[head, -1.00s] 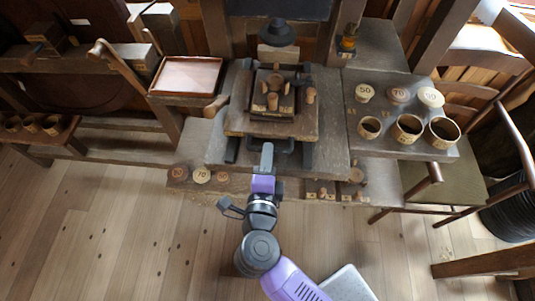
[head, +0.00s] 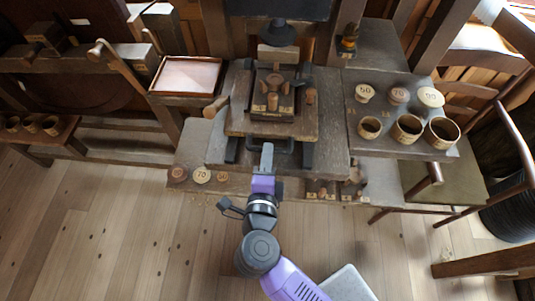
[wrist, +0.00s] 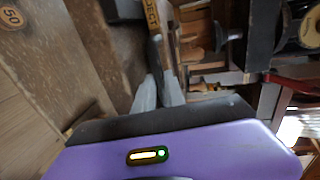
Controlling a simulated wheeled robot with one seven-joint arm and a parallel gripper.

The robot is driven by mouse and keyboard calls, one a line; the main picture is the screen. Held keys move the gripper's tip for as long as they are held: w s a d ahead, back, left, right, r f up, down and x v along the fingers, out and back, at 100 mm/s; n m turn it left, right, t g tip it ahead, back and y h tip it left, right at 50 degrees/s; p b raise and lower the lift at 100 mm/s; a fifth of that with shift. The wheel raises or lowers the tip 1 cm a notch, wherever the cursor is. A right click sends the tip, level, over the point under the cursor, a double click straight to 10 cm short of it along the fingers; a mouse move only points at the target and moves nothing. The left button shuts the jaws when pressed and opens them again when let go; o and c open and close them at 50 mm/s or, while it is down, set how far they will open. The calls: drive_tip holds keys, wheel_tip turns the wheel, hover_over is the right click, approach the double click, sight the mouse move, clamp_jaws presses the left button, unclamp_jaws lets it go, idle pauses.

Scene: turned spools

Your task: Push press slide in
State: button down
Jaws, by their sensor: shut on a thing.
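The wooden press (head: 240,122) stands in the middle of the bench, with its slide (head: 275,110) carrying a dark block and small turned pegs (head: 272,101). A dark bar handle (head: 290,146) sticks out at the slide's front. My gripper (head: 267,148) is at the left part of this handle, reaching in from the front, and is shut on it. In the wrist view my grey fingers (wrist: 158,92) are close together around a thin dark part. A yellow lettered strip (wrist: 152,14) lies just beyond them. The fingers hide the exact contact.
Cups (head: 408,128) and numbered lids (head: 398,94) stand on the right shelf. A shallow tray (head: 152,92) is at the left. Numbered discs (head: 202,176) lie on the front ledge left of my arm; small parts (head: 322,190) lie right of it.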

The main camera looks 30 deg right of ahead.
sight(269, 136)
drive_tip(key=shift+w+d+r, duration=0.15)
drive_tip(key=shift+w, duration=0.1)
drive_tip(key=p+x, duration=0.1)
drive_tip(key=x, duration=0.1)
drive_tip(key=p+x, duration=0.1)
drive_tip(key=shift+w+d+r, duration=0.2)
drive_tip(key=shift+w+d, duration=0.1)
drive_tip(key=shift+w, duration=0.05)
drive_tip(key=c, duration=1.7)
unclamp_jaws()
drive_tip(key=b+v, duration=0.1)
drive_tip(key=v, duration=0.6)
drive_tip(key=shift+s+a, duration=0.25)
drive_tip(key=shift+s, duration=0.05)
